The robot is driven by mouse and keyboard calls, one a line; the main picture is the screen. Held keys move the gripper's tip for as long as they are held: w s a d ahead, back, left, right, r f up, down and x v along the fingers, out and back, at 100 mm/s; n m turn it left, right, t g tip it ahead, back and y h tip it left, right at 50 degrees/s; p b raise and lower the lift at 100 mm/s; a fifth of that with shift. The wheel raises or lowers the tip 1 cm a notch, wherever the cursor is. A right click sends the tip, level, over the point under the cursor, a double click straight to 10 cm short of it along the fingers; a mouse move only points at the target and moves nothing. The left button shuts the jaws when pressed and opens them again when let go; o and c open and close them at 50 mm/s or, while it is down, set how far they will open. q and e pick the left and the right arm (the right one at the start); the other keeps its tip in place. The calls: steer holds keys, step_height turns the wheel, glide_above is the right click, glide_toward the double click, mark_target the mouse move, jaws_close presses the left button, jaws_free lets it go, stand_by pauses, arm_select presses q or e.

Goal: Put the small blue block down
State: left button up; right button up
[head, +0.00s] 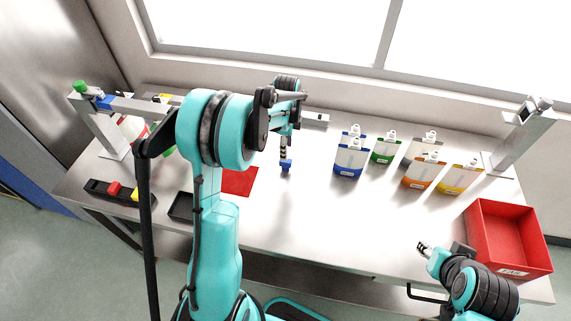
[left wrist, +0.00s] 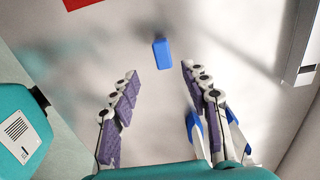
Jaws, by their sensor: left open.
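The small blue block (head: 286,167) is on the middle of the table, just below my left gripper (head: 284,148) in the head view. In the left wrist view the block (left wrist: 162,54) stands clear of both fingers, just beyond the fingertips, with a faint shadow beside it. My left gripper (left wrist: 160,76) is open and empty, its purple-padded fingers wide apart. My right gripper (head: 424,248) is over the front right of the table, away from the block. Its fingers are too small to judge.
Blue, green, grey, orange and yellow pouches stand right of the block, among them a blue pouch (head: 348,161). A red box (head: 508,240) sits at the right edge. A red mat (head: 240,181) lies left. The table (head: 310,215) in front is clear.

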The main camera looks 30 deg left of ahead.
mark_target(286, 165)
arm_select(q)
steer(key=f, duration=0.4)
steer(key=f+b, duration=0.1)
steer(key=f, duration=0.1)
steer(key=shift+w+a+f, duration=0.25)
steer(key=shift+f, duration=0.05)
jaws_close()
